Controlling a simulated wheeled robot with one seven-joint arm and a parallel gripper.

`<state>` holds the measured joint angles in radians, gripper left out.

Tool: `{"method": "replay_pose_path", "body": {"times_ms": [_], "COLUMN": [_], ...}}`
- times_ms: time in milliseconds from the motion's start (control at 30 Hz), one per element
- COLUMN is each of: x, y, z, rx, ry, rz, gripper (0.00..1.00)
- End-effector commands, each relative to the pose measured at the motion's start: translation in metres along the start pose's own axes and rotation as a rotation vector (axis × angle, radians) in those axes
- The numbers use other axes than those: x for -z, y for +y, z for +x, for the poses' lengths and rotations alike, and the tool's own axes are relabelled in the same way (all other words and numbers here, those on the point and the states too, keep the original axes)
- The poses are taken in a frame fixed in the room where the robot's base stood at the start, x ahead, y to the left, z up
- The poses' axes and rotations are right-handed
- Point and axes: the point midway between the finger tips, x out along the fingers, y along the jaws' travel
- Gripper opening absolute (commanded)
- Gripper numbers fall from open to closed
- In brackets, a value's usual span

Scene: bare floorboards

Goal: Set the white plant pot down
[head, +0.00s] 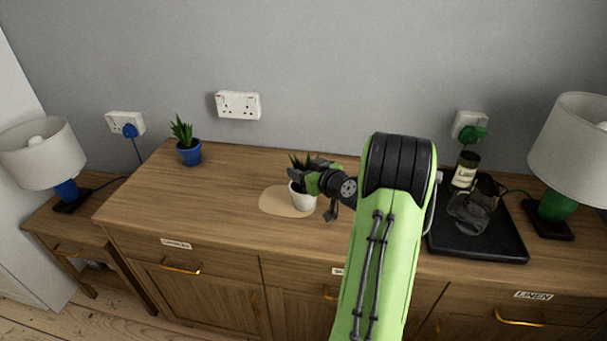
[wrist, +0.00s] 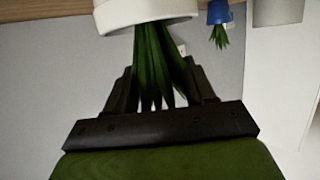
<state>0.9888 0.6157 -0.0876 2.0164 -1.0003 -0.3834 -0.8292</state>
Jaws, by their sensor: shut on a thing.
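The white plant pot (head: 303,198) with spiky green leaves is upright at the middle of the sideboard top, in front of the right part of a round tan mat (head: 276,203). I cannot tell whether its base touches the surface. My gripper (head: 305,179) is shut on the pot from above and the right, and hides part of its leaves and rim. In the wrist view, which is upside down, the pot (wrist: 145,12) is at the top, its leaves hanging between the dark fingers (wrist: 162,90) of my gripper.
A blue pot plant (head: 189,150) stands at the back left of the wooden sideboard (head: 220,190). A black tray (head: 490,243) with a glass jug (head: 472,208) and a jar (head: 465,170) is at right. Lamps stand at both ends.

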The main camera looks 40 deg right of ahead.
Motion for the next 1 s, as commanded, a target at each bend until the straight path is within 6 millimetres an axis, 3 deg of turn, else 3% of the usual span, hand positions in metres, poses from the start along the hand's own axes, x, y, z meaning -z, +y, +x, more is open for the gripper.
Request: {"method": "replay_pose_path", "body": {"times_ms": [300,333,467,833,1000], "x": [-0.001,-0.002,-0.001,0.004,0.002], "y": [0.0,0.0,0.0,0.0,0.002], "z": [0.001,0.001,0.0,-0.001,-0.042], "rx": [0.001,0.001,0.001,0.001,-0.006], "ry": [0.002,-0.001,-0.001,-0.001,-0.002], "rz": [-0.002,-0.001,-0.001,0.0,0.003], "gripper": [0.0,0.57,0.77,0.8,0.8]}}
